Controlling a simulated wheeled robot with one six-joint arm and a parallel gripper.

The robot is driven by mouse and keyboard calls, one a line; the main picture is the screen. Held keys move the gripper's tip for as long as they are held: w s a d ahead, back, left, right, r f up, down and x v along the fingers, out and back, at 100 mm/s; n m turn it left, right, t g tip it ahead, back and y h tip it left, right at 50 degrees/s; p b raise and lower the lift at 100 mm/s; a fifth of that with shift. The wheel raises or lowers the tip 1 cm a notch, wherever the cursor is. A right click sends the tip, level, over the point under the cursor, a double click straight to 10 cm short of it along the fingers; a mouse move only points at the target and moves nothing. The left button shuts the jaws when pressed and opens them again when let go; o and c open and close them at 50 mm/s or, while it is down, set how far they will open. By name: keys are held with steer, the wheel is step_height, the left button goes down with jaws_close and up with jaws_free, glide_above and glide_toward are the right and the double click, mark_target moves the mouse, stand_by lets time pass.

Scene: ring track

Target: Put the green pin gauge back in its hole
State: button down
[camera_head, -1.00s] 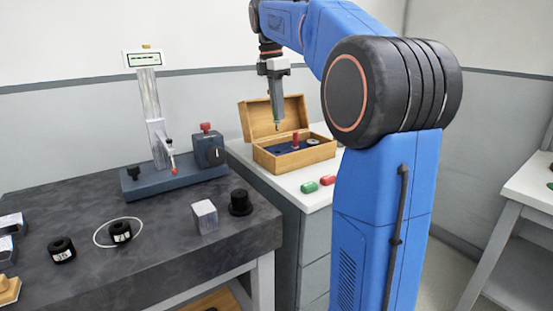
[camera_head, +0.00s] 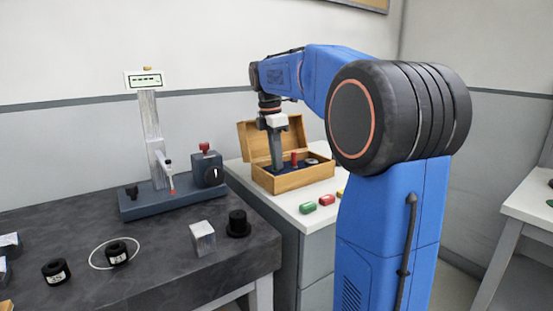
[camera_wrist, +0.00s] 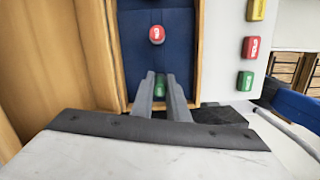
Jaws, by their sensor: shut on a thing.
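My gripper (camera_head: 278,166) is down in the open wooden box (camera_head: 307,181), its fingers pointing downward. In the wrist view my gripper (camera_wrist: 160,82) is shut on the green pin gauge (camera_wrist: 160,88), of which only a small green part shows between the fingers. The dark blue insert (camera_wrist: 140,58) of the box lies below. The gauge's lower end and its hole are hidden, so I cannot tell whether it is in the hole. A red pin gauge (camera_head: 294,158) stands upright in the insert, and it also shows in the wrist view (camera_wrist: 156,34).
Green (camera_head: 307,208), red (camera_head: 326,200) and yellow (camera_wrist: 256,9) labelled blocks lie on the white cabinet top beside the box. The raised lid (camera_head: 254,138) stands behind. The dark bench (camera_head: 150,270) at left holds a height gauge stand (camera_head: 175,192), black rings and a metal block (camera_head: 203,238).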

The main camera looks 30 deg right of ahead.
steer(key=c, duration=1.7)
jaws_free()
steer(key=shift+f, duration=0.1)
steer(key=a+r, duration=0.1)
steer(key=r, duration=0.4)
steer(key=w+r, duration=0.1)
steer(key=r, duration=0.5)
steer(key=a+r, duration=0.1)
steer(key=r, duration=0.5)
steer(key=shift+w+a, duration=0.15)
steer(key=shift+a, duration=0.2)
